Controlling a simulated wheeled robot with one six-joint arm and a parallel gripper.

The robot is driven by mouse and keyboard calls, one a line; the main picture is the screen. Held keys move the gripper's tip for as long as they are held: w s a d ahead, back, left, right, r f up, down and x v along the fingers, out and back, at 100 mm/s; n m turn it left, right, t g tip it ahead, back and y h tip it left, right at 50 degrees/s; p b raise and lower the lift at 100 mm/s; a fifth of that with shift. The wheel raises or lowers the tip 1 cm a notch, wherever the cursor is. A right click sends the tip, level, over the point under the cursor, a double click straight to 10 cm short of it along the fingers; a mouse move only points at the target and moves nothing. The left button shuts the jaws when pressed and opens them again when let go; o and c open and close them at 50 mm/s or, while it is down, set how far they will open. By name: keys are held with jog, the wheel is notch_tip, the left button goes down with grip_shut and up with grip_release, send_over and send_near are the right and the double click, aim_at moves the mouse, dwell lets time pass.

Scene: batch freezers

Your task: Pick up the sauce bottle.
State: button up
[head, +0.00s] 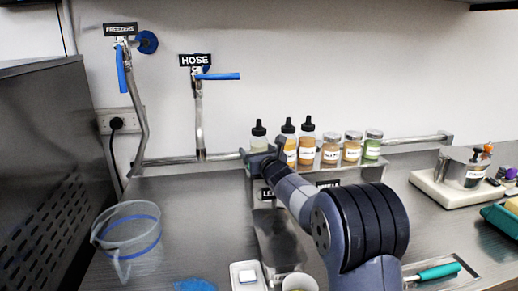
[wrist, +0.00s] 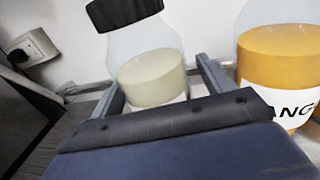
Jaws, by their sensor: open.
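The leftmost bottle on the back shelf (head: 258,143) is clear, with pale liquid and a black cap; it fits a sauce bottle. In the wrist view, the pale bottle (wrist: 153,75) stands between the two fingers and looks tilted in the picture. My gripper (head: 261,158) is open, and in the wrist view the fingers (wrist: 158,78) lie to either side of the bottle's lower part. I cannot tell whether they touch it. The bottle's base is hidden behind the gripper. An orange bottle with a white label (wrist: 283,70) stands just right of the right finger.
Two orange dropper bottles (head: 306,146) and several lidded jars (head: 352,147) stand to the right on the shelf. A steel pipe (head: 190,158) runs along the wall. A clear jug (head: 127,235) stands at left. The counter between the jug and my arm is mostly clear.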

aim_at(260, 123)
jog(key=shift+w, duration=0.1)
jog(key=c, duration=1.1)
jog(key=shift+o, duration=0.2)
jog(key=shift+r, duration=0.1)
notch_tip(260, 123, up, 10)
jog(key=p, duration=0.3)
